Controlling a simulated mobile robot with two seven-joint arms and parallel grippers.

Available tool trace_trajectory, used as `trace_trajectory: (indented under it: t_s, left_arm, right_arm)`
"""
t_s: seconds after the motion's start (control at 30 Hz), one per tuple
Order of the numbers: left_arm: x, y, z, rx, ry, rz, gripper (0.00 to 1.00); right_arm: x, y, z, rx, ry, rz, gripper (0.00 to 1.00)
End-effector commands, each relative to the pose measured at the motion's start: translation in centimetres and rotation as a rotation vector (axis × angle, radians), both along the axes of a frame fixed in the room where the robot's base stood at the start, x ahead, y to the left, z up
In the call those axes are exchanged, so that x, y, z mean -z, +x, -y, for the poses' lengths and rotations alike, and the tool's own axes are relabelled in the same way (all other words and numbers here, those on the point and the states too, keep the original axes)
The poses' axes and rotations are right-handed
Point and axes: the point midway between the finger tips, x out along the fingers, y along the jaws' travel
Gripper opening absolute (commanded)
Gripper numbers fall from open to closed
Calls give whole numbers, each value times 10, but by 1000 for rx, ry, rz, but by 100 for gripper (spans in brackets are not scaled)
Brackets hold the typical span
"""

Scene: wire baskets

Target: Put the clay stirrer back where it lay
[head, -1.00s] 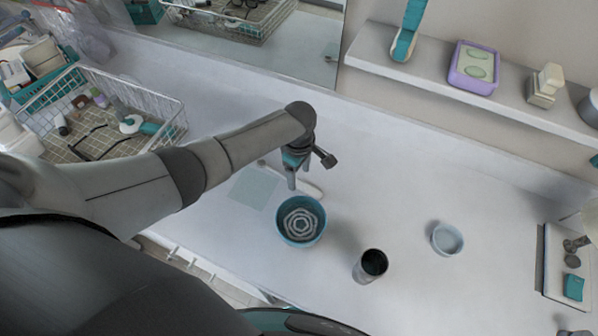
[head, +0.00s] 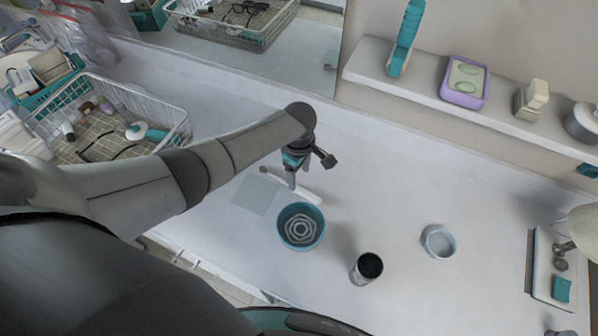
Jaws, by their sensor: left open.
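A pale, slim stick with a wider end, which looks like the clay stirrer (head: 309,196), lies on the white counter just behind the blue bowl. Its middle is partly hidden by my left gripper (head: 292,183). That gripper points down, open, over or right beside the stick; I cannot tell whether a finger touches it. A flat pale-blue square (head: 256,194) lies to the left of the stick. My right gripper does not show.
The blue bowl (head: 281,227) with a ringed inside stands close in front of the gripper. A dark cup (head: 360,272) and a small pale bowl (head: 427,240) stand to the right. A wire basket (head: 180,134) is at left, a shelf (head: 420,88) at back right.

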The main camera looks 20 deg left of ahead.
Motion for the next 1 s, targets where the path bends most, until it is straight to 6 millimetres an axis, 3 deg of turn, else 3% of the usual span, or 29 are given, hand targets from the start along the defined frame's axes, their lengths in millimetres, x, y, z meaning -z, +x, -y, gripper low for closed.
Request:
trace_trajectory:
  t_s: [0.4,0.83,1.0]
  left_arm:
    - [-16,0,0,0,0,-1,69]
    - [-18,0,0,0,-1,0,69]
    - [-33,0,0,0,-2,1,69]
  right_arm:
    - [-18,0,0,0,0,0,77]
    - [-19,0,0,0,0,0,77]
    - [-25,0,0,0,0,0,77]
